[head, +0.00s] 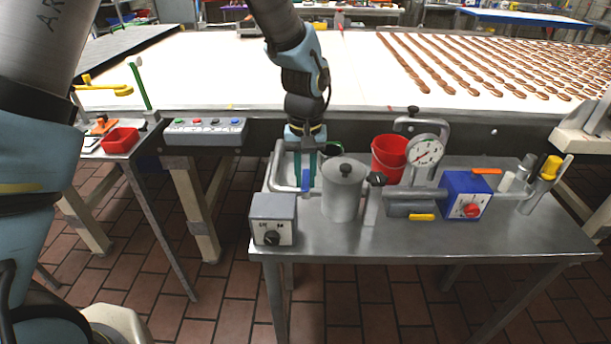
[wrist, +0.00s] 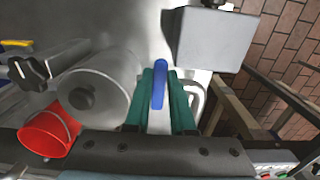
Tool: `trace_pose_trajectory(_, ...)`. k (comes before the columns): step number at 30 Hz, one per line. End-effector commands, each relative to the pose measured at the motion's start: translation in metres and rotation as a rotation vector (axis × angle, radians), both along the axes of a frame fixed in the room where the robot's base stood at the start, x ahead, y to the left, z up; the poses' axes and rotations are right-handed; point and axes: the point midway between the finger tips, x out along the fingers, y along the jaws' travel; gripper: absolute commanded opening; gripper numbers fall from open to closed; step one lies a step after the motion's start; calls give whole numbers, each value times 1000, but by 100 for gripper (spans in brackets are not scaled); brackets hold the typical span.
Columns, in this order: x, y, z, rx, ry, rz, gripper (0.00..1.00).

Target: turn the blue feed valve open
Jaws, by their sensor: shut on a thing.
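The blue feed valve handle (head: 305,181) is a small upright blue lever on the bent metal pipe (head: 279,165) at the left of the steel table. In the wrist view the blue handle (wrist: 159,90) lies between the green fingers. My gripper (head: 304,170) points down with its green fingers at the handle. In the wrist view my gripper (wrist: 161,95) is shut on the handle, with a finger on each side. The valve body below the handle is mostly hidden.
A steel lidded pot (head: 342,195) stands just right of the gripper. A grey control box with a knob (head: 272,218) is at the front left. A red bucket (head: 388,157), a round gauge (head: 425,151) and a blue box (head: 466,195) are further right. The conveyor edge runs behind.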

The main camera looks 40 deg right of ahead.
Motion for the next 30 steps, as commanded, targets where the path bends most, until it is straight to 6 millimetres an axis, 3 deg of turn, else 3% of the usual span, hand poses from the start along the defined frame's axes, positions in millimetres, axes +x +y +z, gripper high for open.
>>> trace_pose_trajectory(14, 2, 2, 0, -1, -1, -44, 0)
trace_pose_trajectory(30, 20, 14, 1, -1, 0, -468, 0)
